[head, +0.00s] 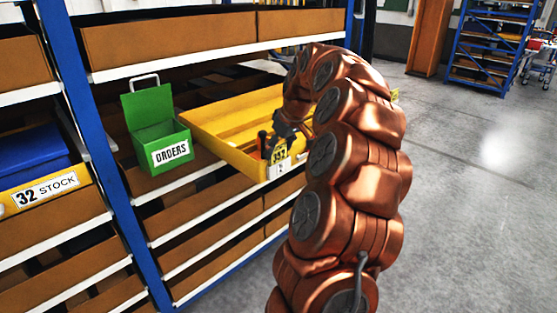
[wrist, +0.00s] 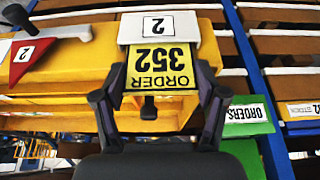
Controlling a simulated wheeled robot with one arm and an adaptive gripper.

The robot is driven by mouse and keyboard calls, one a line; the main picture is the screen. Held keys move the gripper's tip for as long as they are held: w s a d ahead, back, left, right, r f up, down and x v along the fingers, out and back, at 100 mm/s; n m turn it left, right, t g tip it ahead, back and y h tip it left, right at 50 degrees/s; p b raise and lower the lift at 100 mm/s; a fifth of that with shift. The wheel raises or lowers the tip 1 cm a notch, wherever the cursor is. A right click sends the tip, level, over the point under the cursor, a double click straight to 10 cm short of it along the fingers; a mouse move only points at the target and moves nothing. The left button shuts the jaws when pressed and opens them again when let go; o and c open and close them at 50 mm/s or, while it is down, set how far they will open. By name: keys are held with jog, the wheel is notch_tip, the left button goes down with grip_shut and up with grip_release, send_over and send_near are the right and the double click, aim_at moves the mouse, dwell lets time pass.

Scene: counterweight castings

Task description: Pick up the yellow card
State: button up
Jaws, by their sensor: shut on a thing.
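The yellow card (wrist: 160,67), printed ORDER 352, appears upside down in the wrist view. My gripper (wrist: 160,82) has a dark finger at each side edge of the card and is shut on it. The card's end meets a white plate marked 2 (wrist: 158,25) on the front of the yellow bin (wrist: 62,75); I cannot tell whether the card is still seated behind that plate. In the head view the card (head: 279,153) shows small at the bin's front, just below my gripper (head: 283,138).
The yellow bin (head: 215,142) sits on a shelf beside a green ORDERS box (head: 160,135) with its lid up. Open floor lies right.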

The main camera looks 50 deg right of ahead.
jog(key=shift+r, duration=0.1)
jog(key=shift+r+b, duration=0.95)
jog(key=shift+r, duration=3.95)
